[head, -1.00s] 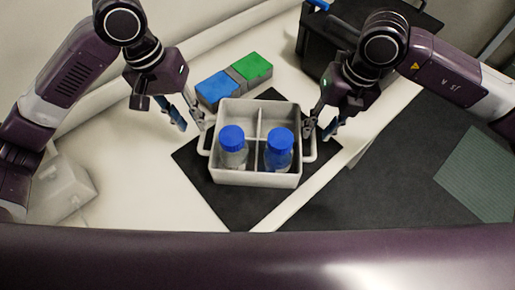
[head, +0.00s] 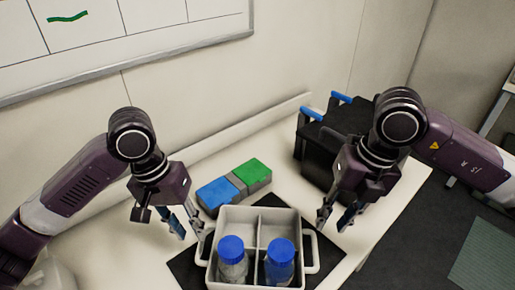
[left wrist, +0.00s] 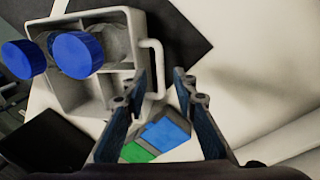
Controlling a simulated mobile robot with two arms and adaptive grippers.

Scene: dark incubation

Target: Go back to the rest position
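A pale grey caddy (head: 240,214) with compartments and two side handles stands on a black mat (head: 187,267). Two blue-capped bottles (head: 231,262) (head: 280,262) stand in its front compartments; the two back ones look empty. In the left wrist view the caddy (left wrist: 140,25) shows at upper left. My left gripper (head: 188,224) is open and empty, just left of the caddy's left handle and apart from it; its spread fingers show in the left wrist view (left wrist: 160,84). My right gripper (head: 335,219) is open and empty, above and right of the right handle.
A block with a blue part (head: 217,195) and a green part (head: 253,174) lies behind the caddy. A black box with blue-tipped handles (head: 318,150) stands at the back right, close behind my right gripper. A wall with a whiteboard (head: 120,35) rises behind the table.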

